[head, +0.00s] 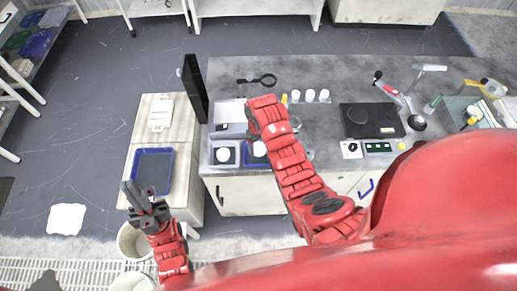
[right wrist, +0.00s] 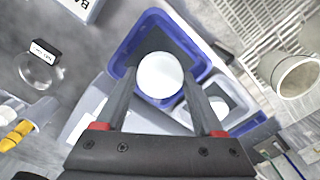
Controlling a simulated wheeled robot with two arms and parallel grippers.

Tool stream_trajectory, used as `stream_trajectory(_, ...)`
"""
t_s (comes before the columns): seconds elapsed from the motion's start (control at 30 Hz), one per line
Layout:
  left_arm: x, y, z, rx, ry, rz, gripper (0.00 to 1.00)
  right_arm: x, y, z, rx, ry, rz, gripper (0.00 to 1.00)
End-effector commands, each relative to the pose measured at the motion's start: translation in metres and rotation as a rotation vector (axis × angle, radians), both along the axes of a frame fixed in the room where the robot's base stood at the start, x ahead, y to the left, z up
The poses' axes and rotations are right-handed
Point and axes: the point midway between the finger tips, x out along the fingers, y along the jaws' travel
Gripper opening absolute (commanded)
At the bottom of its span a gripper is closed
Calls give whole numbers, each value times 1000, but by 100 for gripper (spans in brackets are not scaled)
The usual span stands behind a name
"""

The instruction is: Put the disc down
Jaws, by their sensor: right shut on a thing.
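My right gripper (right wrist: 160,85) is shut on a white round disc (right wrist: 160,74), which sits between its fingertips. In the right wrist view the disc is over a blue tray (right wrist: 122,57) with a dark inside; I cannot tell whether it touches the tray. In the head view the disc (head: 259,149) and blue tray (head: 247,163) show beside my right arm, which hides most of the gripper. A second white disc (head: 224,155) lies on a dark square pad to the left. My left gripper (head: 129,189) is empty, pointing up; its finger gap is unclear.
A black upright panel (head: 194,90) stands at the bench's left end. White jars (head: 310,96) stand behind my right arm. A black device (head: 372,120) is to the right. Another blue-rimmed tray (head: 152,170) lies on the side cabinet, and bins (head: 133,241) stand below.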

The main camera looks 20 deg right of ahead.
Motion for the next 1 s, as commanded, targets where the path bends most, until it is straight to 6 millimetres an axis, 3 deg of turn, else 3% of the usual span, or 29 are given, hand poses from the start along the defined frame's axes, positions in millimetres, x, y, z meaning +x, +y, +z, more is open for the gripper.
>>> stream_trajectory(0.37, 0, 0, 22, 0, 0, 0, 0, 2, 1, -28, 0, 2, 1, 8)
stream_trajectory(0.87, 0, 0, 19, 0, 0, 0, 0, 2, 0, -40, 0, 0, 0, 8)
stream_trajectory(0.9, 0, 0, 19, 0, 0, 0, 0, 2, 0, -39, 0, 0, 0, 73)
stream_trajectory(1.0, 0, 0, 20, 0, 0, 0, 0, 2, 0, -38, 0, 0, 0, 91)
